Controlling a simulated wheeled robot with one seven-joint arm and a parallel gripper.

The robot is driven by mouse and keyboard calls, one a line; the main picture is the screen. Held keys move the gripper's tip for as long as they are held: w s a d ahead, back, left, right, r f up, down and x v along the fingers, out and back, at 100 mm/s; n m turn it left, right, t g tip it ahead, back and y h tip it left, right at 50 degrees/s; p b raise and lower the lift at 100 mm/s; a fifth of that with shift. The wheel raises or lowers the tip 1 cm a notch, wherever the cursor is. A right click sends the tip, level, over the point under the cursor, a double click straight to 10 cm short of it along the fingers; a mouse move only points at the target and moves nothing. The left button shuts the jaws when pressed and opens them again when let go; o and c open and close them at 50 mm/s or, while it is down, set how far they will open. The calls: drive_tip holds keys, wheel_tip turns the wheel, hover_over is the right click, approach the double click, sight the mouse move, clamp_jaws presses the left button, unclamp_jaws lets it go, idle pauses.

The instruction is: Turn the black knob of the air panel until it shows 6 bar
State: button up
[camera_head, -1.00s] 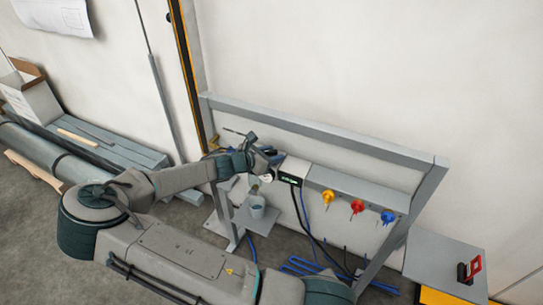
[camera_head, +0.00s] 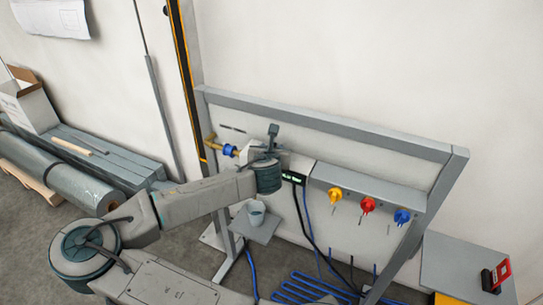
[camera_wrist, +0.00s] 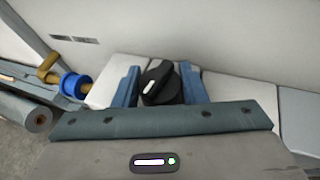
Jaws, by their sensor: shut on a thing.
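The black knob (camera_wrist: 160,84) of the air panel shows in the middle of the wrist view, with a white mark on its front. My gripper (camera_wrist: 159,78) has one blue-grey finger on each side of the knob and is shut on it. In the head view my wrist covers the knob and the fingertips. The pale air panel (camera_head: 299,163) is fixed to the grey frame. No pressure value can be read.
A brass pipe with a blue fitting (camera_head: 230,150) lies left of my wrist. Yellow (camera_head: 335,194), red (camera_head: 368,204) and blue (camera_head: 402,216) couplings are on the rail at right. A grey cup (camera_head: 256,211) stands on a small shelf below. Hoses hang under the panel.

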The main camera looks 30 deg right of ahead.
drive_tip(key=shift+n+t+y, duration=0.6)
drive_tip(key=shift+n+y, duration=0.4)
drive_tip(key=shift+y, duration=0.2)
drive_tip(key=o, duration=1)
drive_tip(key=shift+w+a, duration=0.1)
